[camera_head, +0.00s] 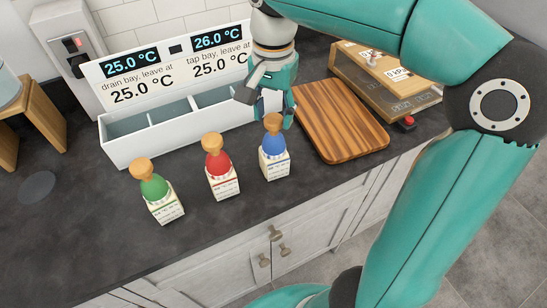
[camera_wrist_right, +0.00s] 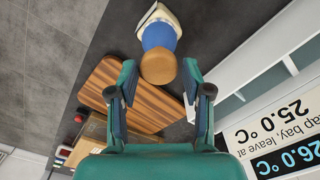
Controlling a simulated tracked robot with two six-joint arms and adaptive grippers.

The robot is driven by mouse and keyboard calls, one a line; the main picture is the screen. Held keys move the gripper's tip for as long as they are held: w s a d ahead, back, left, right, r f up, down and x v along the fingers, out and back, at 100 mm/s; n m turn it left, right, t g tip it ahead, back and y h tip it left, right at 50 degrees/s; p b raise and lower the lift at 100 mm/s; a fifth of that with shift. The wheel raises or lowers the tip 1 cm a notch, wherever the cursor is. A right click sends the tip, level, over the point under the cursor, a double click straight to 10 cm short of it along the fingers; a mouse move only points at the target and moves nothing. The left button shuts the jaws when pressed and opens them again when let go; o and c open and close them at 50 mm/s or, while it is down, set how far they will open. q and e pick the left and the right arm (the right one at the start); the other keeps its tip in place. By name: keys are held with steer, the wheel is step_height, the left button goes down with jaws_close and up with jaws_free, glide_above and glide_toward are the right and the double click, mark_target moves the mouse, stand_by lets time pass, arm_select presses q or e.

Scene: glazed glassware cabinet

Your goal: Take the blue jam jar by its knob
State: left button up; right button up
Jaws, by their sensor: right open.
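The blue jam jar (camera_head: 275,146) stands upright on the dark counter, with a white printed label and a round wooden knob (camera_head: 273,122) on top. My right gripper (camera_head: 266,108) is open and empty at the knob's height or just above it. In the right wrist view the knob (camera_wrist_right: 158,67) shows in the gap between the two open fingertips (camera_wrist_right: 158,75), with the blue jar body (camera_wrist_right: 158,36) beyond it. I cannot tell whether either finger touches the knob. My left gripper is not in view.
A red jar (camera_head: 220,163) and a green jar (camera_head: 156,188) stand left of the blue one. A white sectioned bin (camera_head: 150,150) with temperature displays is behind. A striped wooden board (camera_head: 340,120) lies to the right, near a wooden scale-like box (camera_head: 385,85). The front counter is clear.

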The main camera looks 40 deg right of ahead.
mark_target(274, 132)
steer(key=shift+f, duration=2.95)
jaws_close()
steer(key=shift+r, duration=0.1)
